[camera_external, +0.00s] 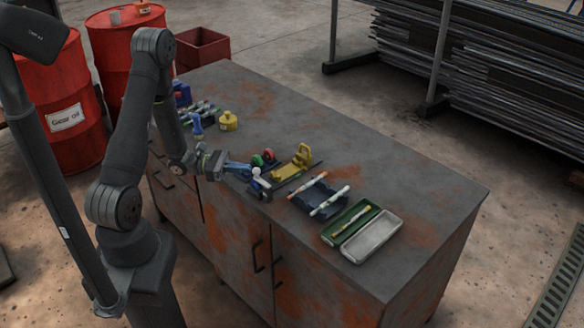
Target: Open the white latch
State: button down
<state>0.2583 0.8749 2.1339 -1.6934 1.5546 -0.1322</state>
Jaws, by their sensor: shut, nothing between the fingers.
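A small white part (262,180), which looks like the white latch, sits near the front edge of the cabinet top. A green knob (257,160) and a red knob (268,155) stand just behind it. My gripper (249,171) is low over the cabinet top, at the left of the white part, with its fingers shut and empty. The fingertips are very close to the white part; I cannot tell whether they touch. The latch's position is too small to make out, and my gripper partly hides the mechanism.
A yellow bracket (291,166) stands just right of the knobs. Further right are a dark rack with white rods (330,201), a green tray (335,236) and a white-grey lid (371,237). A yellow bottle (228,121) stands behind left. The cabinet top's back right is clear.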

jog(key=shift+d, duration=0.4)
jog(key=shift+s, duration=0.1)
dwell(0.3)
jog(key=shift+d+m+g, duration=0.15)
jog(key=shift+m+g, duration=0.15)
jog(key=shift+g, duration=0.3)
jog(key=shift+w+d+m+g+y, duration=0.45)
jog(key=shift+m+g, duration=0.2)
jog(key=shift+g, duration=0.25)
jog(key=shift+w+d+m+g+y, duration=0.3)
jog(key=shift+w+m+g, duration=0.3)
jog(key=shift+g, duration=0.3)
jog(key=shift+w+d, duration=0.45)
jog(key=shift+d, duration=0.4)
jog(key=shift+w+d+m+g+y, duration=0.4)
jog(key=shift+d+m+g, duration=0.3)
jog(key=shift+g, duration=0.2)
jog(key=shift+w+d, duration=0.15)
jog(key=shift+d, duration=1.8)
